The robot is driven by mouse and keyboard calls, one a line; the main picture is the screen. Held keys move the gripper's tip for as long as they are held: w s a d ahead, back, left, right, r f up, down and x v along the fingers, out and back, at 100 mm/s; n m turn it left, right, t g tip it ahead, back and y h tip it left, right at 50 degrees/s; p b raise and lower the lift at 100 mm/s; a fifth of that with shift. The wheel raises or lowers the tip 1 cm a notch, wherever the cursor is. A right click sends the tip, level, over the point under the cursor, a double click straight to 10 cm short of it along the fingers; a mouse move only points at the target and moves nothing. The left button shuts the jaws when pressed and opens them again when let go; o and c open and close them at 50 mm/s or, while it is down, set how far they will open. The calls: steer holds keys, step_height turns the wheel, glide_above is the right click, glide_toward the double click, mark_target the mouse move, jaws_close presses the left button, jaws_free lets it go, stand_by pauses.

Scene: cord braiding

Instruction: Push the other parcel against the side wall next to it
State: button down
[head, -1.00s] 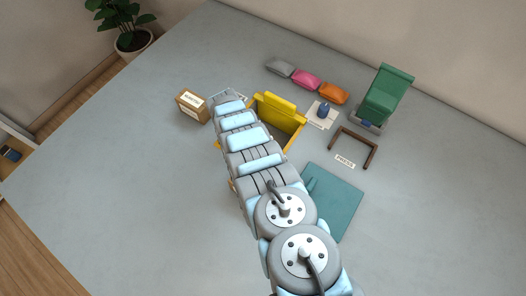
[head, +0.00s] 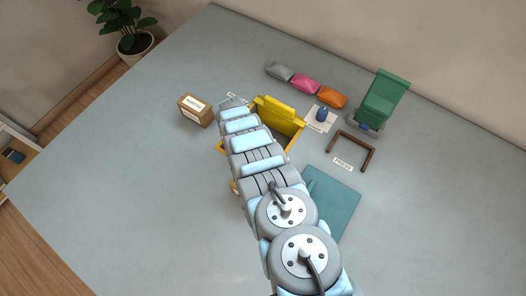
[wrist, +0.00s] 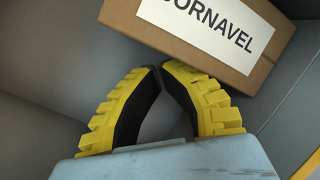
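In the wrist view a brown cardboard parcel (wrist: 205,35) with a white label reading "…ORNAVEL" lies tilted at the top, partly out of frame. My gripper (wrist: 161,66) has yellow and black fingers whose tips meet with nothing between them, just below the parcel's near edge; whether they touch it I cannot tell. Grey walls surround them, with a yellow edge at lower right. In the head view an open yellow container (head: 280,107) is partly hidden by my arm; its contents and my gripper are hidden there. Another cardboard parcel (head: 195,110) stands on the table left of it.
On the grey table (head: 130,180) are grey, pink (head: 305,84) and orange packs, a blue object (head: 322,114) on paper, a green hinged device (head: 383,97), a brown frame (head: 352,148) and a teal mat (head: 333,200). The table's left part is clear.

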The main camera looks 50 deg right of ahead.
steer(key=shift+s+d+r+p, duration=0.1)
steer(key=shift+s+p, duration=0.5)
steer(key=shift+p, duration=0.05)
steer(key=shift+s+p, duration=0.3)
steer(key=shift+p, duration=0.1)
steer(key=shift+w+b, duration=0.3)
steer(key=shift+b, duration=0.4)
step_height(320, 180, up, 7)
steer(key=p, duration=0.5)
steer(key=shift+p, duration=0.4)
steer(key=shift+w, duration=0.1)
